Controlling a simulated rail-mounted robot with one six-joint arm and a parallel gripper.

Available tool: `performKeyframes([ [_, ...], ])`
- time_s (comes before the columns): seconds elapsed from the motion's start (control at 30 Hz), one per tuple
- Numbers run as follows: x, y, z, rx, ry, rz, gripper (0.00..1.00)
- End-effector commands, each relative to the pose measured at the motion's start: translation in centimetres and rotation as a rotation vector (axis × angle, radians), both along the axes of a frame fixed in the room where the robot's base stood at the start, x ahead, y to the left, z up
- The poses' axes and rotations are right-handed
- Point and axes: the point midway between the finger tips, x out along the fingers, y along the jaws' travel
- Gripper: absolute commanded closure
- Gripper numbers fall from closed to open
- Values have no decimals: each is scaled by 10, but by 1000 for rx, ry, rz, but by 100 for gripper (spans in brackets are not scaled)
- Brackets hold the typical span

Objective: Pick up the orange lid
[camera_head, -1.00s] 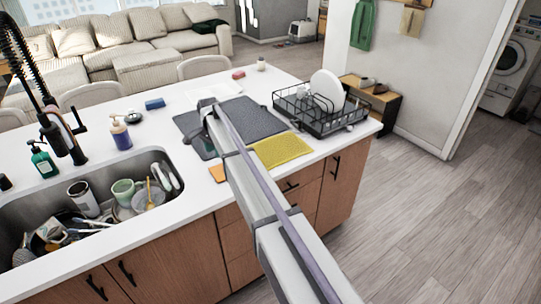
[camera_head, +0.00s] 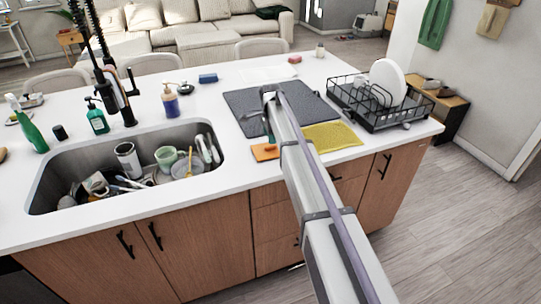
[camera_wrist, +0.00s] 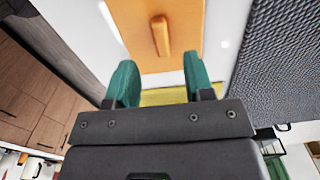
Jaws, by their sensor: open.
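The orange lid (camera_head: 265,152) is a flat piece lying on the white counter, left of the yellow mat. In the wrist view the orange lid (camera_wrist: 185,22) fills the top middle and has a raised bar-shaped handle (camera_wrist: 160,36) on it. My gripper (camera_wrist: 161,82) has two green fingers, apart and empty. The fingertips point toward the lid, with the handle ahead and roughly between them in the picture. In the head view my gripper (camera_head: 270,137) is small, partly hidden by my arm, and close to the lid. I cannot tell its exact height.
A dark grey mat (camera_head: 245,105) lies behind the lid and a yellow mat (camera_head: 332,136) to its right. A black dish rack (camera_head: 375,118) with a white plate stands farther right. The sink (camera_head: 50,190), full of dishes, is at left. Soap bottles (camera_head: 97,117) stand behind it.

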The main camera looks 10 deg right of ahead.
Motion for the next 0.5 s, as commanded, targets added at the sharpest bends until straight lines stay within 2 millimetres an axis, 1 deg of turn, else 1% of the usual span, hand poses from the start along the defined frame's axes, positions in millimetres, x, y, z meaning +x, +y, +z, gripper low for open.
performKeyframes([
  [0.03, 0, 1, -11, 0, 0, 0, 52],
  [0.1, 1, 1, -27, 0, 0, 1, 52],
  [0.2, 2, 2, -47, 0, 0, 1, 52],
  [0.23, 2, 2, -51, 0, 0, 1, 52],
  [0.3, 2, 2, -53, 0, 0, 1, 52],
  [0.5, 2, 2, -48, 0, 0, 1, 53],
])
